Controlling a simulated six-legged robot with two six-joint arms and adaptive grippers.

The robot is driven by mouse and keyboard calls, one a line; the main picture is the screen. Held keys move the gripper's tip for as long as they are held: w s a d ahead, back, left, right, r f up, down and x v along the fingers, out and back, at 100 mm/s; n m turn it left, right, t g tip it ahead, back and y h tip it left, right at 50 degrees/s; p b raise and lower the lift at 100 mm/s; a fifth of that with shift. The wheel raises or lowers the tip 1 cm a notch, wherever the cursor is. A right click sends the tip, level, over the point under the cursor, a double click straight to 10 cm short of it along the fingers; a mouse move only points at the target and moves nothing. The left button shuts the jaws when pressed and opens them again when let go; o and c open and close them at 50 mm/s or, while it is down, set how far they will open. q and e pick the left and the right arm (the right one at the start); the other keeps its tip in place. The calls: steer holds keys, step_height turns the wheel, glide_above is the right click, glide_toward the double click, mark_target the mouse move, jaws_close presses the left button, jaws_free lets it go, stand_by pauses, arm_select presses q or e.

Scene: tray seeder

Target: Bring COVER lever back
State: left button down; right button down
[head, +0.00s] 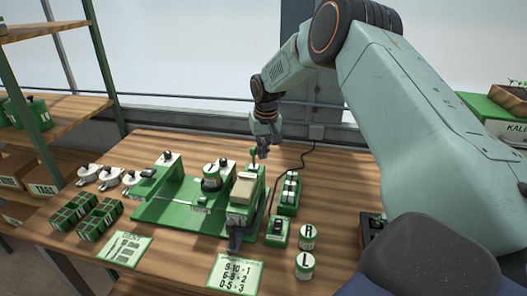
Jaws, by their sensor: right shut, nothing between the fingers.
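The tray seeder (150,214) is a green machine on the wooden table. A small upright lever with a green knob (254,152) stands at the back of its right-hand unit. I cannot read a COVER label at this size, so I cannot tell for sure that this is the COVER lever. My right gripper (264,154) points down just beside the knob, on its right, with its fingers closed and empty. Whether it touches the lever is too small to tell. A dark handle (235,238) sticks out at the front of the same unit. My left gripper is out of view.
A switch box (277,233) with a cable and a green rack of white pieces (289,193) stand right of the machine. Two jars, R (308,236) and L (305,265), stand near the front. Green seed trays (72,217) lie at left. Shelves (60,105) stand far left.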

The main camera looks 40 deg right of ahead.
steer(key=shift+w+a+f, duration=0.1)
steer(key=shift+w+a, duration=0.25)
steer(key=shift+w, duration=0.2)
step_height(320, 180, up, 6)
steer(key=s+p, duration=0.1)
steer(key=p, duration=0.5)
steer(key=shift+d, duration=0.4)
stand_by(0.5)
